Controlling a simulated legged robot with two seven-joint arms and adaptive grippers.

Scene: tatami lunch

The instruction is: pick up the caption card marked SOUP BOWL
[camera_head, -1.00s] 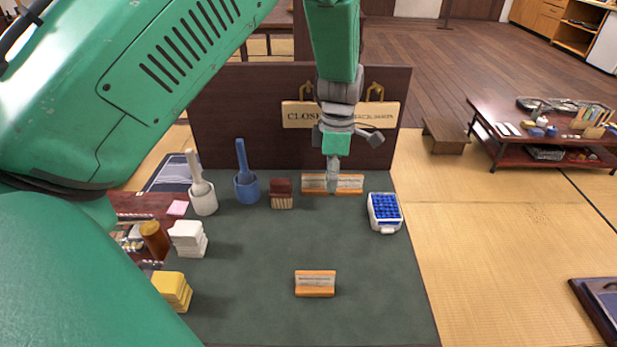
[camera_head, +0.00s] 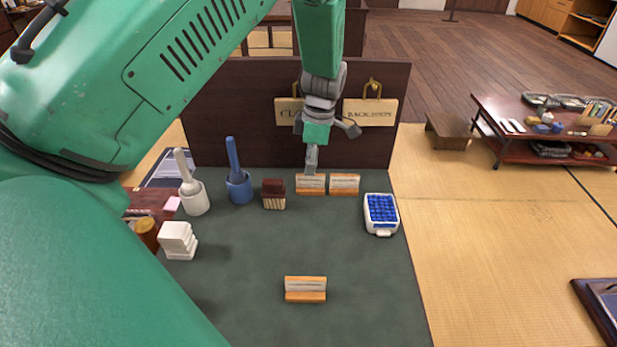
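Three small orange-framed caption cards stand on the dark green table mat (camera_head: 250,270). The back left card (camera_head: 311,184) and back right card (camera_head: 344,184) stand side by side before the dark board. The front card (camera_head: 305,290) stands alone near the mat's front. Their print is too small to read, so I cannot tell which says SOUP BOWL. My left gripper (camera_head: 311,166) points down at the top of the back left card. I cannot tell if it touches. Its fingers overlap in this view, so their opening is unclear. My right gripper is out of view.
A brown brush (camera_head: 273,194), blue cup (camera_head: 239,188), white cup (camera_head: 195,198) and white blocks (camera_head: 178,240) stand left of the cards. A white-and-blue box (camera_head: 381,214) stands right. The dark board (camera_head: 235,110) rises behind. The mat's middle is clear.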

